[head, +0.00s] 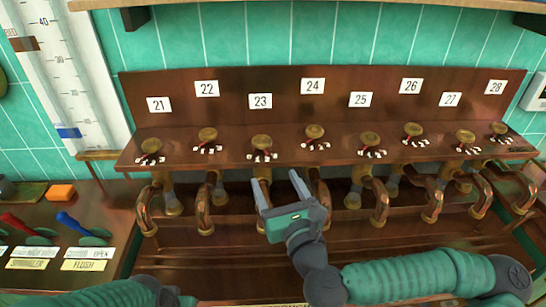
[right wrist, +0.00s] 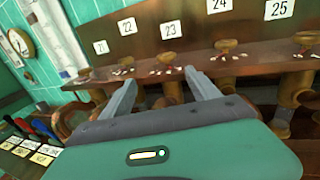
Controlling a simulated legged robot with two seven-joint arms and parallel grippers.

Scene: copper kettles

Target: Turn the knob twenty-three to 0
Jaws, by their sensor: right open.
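Knob twenty-three (head: 261,142) is a small round brass knob on the dark wooden shelf, below the white label 23 (head: 260,101). Small white marks lie in front of it; their numbers are too small to read. In the right wrist view the knob (right wrist: 166,58) shows beyond my fingers, under its label (right wrist: 171,29). My right gripper (head: 279,178) is open and empty, in front of and below the shelf edge, between knobs 23 and 24, apart from both. Part of my left arm (head: 95,294) shows at the bottom left; its gripper is out of view.
Similar knobs stand on both sides, such as knob 22 (head: 208,134) and knob 24 (head: 314,131). Copper pipes (head: 380,200) hang below the shelf. A red lever (head: 18,223) and a blue lever (head: 72,222) are at the left. A tall gauge (head: 62,75) stands at the upper left.

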